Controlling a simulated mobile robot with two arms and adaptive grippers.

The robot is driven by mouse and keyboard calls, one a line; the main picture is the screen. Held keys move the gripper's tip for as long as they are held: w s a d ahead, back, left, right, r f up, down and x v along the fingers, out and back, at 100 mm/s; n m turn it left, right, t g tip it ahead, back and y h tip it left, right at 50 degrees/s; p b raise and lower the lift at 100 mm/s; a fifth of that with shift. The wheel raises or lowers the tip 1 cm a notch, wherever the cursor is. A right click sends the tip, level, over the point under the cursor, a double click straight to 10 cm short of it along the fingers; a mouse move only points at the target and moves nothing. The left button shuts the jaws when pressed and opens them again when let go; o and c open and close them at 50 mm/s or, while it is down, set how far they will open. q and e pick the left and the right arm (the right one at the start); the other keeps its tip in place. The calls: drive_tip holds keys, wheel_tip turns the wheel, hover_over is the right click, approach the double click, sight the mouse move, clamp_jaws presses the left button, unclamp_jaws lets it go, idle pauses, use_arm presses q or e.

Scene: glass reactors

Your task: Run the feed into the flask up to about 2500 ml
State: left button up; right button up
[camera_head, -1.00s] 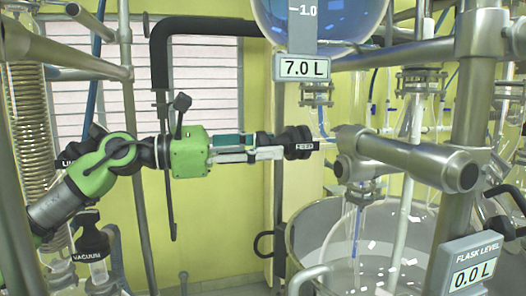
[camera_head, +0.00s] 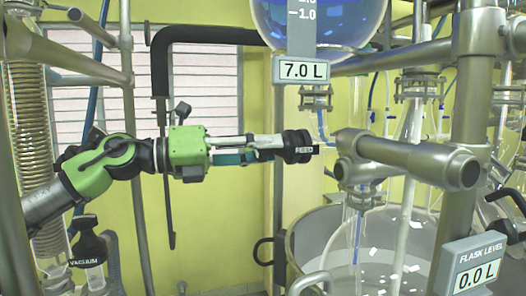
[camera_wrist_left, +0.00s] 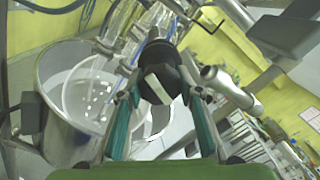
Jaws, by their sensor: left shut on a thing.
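My left gripper (camera_head: 277,149) comes in from the left and is shut on a black valve knob (camera_head: 301,147) with a small label too small to read. The left wrist view shows the knob (camera_wrist_left: 158,60) between the two teal-padded fingers. Above it hangs the feed vessel (camera_head: 322,22) with blue liquid; its display (camera_head: 303,70) reads 7.0 L. The clear glass flask (camera_head: 376,245) stands below right inside a metal pot. The flask level display (camera_head: 476,273) reads 0.0 L. My right gripper is not in view.
The metal pot (camera_head: 300,240) surrounds the flask. A steel pipe clamp (camera_head: 405,160) sits just right of the knob. A black-capped vacuum valve (camera_head: 88,240) is at lower left. A black bent pipe (camera_head: 160,70) rises behind my arm.

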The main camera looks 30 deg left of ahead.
use_arm(q)
drive_tip(key=n, duration=0.3)
drive_tip(key=shift+r+n, duration=0.1)
drive_tip(key=shift+n, duration=0.2)
drive_tip(key=n, duration=0.2)
drive_tip(key=shift+n, duration=0.4)
drive_tip(key=n+p, duration=0.2)
drive_tip(key=n, duration=0.3)
drive_tip(key=shift+r, duration=0.15)
drive_tip(key=n+p, duration=0.1)
drive_tip(key=n, duration=0.3)
drive_tip(key=n+p, duration=0.2)
drive_tip(key=shift+r+n, duration=0.1)
drive_tip(key=shift+n, duration=0.3)
drive_tip(key=n+p, duration=0.2)
drive_tip(key=n, duration=0.1)
drive_tip(key=shift+n, duration=0.3)
drive_tip(key=shift+n+p, duration=0.6)
drive_tip(key=shift+n, duration=0.1)
drive_tip(key=shift+f, duration=0.2)
